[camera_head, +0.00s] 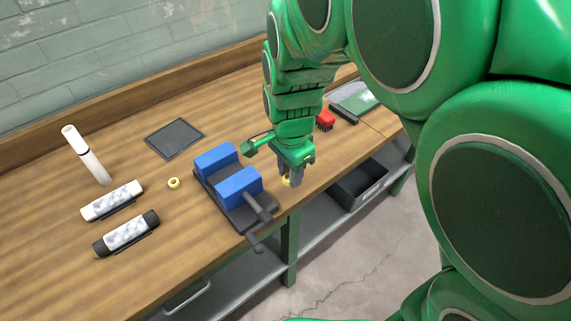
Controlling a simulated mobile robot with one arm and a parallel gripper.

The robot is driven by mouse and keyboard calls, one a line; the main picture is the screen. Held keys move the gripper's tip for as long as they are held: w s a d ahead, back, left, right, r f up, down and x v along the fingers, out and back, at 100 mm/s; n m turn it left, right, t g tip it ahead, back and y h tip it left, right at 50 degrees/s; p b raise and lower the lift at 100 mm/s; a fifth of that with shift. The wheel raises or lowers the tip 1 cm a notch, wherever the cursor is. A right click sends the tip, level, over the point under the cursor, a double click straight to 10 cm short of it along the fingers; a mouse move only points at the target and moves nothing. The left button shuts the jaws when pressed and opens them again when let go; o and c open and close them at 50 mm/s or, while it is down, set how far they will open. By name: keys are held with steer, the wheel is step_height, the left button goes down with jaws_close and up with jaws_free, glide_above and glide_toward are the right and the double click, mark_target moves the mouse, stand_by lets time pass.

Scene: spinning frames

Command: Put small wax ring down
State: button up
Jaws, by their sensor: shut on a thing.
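My gripper (292,180) points down near the front edge of the workbench, just right of the blue vise. It is shut on a small yellow wax ring (286,181), which is partly hidden by the fingers. I cannot tell whether the held ring touches the bench top. A second small yellow ring (173,183) lies on the wooden workbench (190,240), left of the vise.
The blue vise (214,160) with its dark handle stands close beside my gripper. A dark square mat (175,139), a white tube (88,157) and two patterned cylinders (112,201) (127,233) are at left. A red object (325,119) lies behind my arm.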

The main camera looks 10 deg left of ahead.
steer(key=shift+s+d+r, duration=0.2)
steer(key=shift+s+r, duration=0.05)
steer(key=shift+s, duration=0.25)
steer(key=shift+s+d+r, duration=0.2)
steer(key=shift+s+d, duration=0.05)
steer(key=shift+s, duration=0.25)
steer(key=shift+s+d+r, duration=0.2)
steer(key=shift+s+r, duration=0.05)
steer(key=shift+s, duration=0.25)
steer(key=shift+w+a, duration=0.1)
steer(key=m, duration=0.3)
glide_above(180, 137)
steer(key=shift+s+d+f, duration=0.1)
steer(key=shift+f, duration=2.05)
steer(key=shift+s+d+f, duration=0.1)
steer(key=shift+f, duration=2.05)
steer(key=shift+w+a+f, duration=0.15)
steer(key=shift+w+f, duration=0.1)
steer(key=shift+f, duration=1.7)
